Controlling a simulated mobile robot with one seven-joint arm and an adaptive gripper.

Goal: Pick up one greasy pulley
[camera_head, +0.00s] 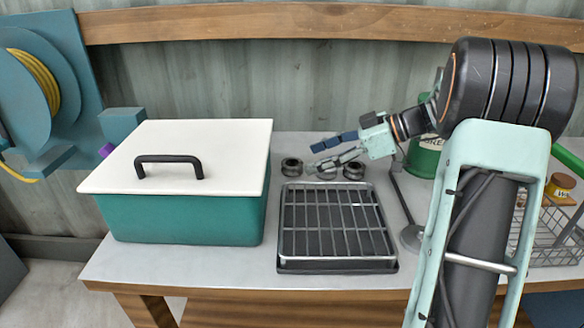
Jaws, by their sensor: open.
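Three small dark pulleys stand in a row on the grey worktop behind the rack: a left pulley (292,167), a middle pulley (326,174) and a right pulley (354,170). My gripper (322,156) reaches in from the right with its fingers pointing left. It is open and empty, and its fingers are over the middle pulley, hiding part of it. I cannot tell whether a finger touches the pulley. Whether the pulleys are greasy is too small to tell.
A black tray with a wire rack (335,225) lies in front of the pulleys. A teal box with a white lid (215,160) and black handle stands at left. A green container (424,160) and a wire basket (548,235) are at right, partly behind my arm.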

